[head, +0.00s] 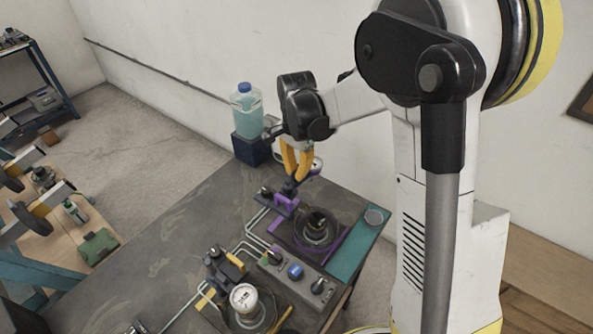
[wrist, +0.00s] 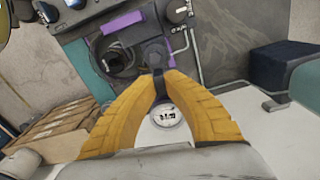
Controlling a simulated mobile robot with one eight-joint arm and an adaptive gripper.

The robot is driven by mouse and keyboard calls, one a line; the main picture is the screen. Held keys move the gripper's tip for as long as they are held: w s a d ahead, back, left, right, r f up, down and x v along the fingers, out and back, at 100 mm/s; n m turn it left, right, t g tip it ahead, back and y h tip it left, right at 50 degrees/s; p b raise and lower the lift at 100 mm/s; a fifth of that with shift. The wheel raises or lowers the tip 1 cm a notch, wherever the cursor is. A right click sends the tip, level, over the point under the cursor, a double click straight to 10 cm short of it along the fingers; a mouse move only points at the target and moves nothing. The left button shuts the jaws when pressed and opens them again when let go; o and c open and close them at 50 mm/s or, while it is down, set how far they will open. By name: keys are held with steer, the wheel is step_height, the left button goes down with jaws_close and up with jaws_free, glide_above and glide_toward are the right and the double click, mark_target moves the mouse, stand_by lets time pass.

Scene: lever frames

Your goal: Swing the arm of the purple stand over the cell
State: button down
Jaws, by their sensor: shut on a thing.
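The purple stand (head: 285,205) is on the dark table beside the cell (head: 318,228), a dark round vessel on a purple-edged plate. The cell is upper left in the wrist view (wrist: 122,60). A round white gauge (head: 317,165), apparently on the stand's arm, is on the wall side, away from the cell. It shows between my fingers in the wrist view (wrist: 168,116). My gripper (head: 291,180), with yellow fingers, is shut at the dark stand arm (wrist: 158,60). The fingertips hide the exact grip.
A second stand with a yellow part (head: 236,262) has its white gauge (head: 243,297) over another round vessel. A control panel with knobs (head: 295,271) lies between. A bottle of blue liquid (head: 246,110) stands on a dark block behind. Thin pipes run along the table.

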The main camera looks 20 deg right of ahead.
steer(key=shift+s+a+m+b, duration=0.15)
steer(key=shift+s+m+b, duration=0.45)
steer(key=shift+m, duration=2.1)
steer(key=shift+s+a+m+b, duration=0.3)
steer(key=shift+s+m, duration=0.55)
steer(key=shift+m, duration=1.85)
steer(key=shift+s+a+m+b, duration=0.1)
steer(key=shift+s+m+b, duration=0.55)
steer(key=shift+m, duration=2.05)
steer(key=c, duration=1.5)
jaws_free()
steer(key=shift+o, duration=0.2)
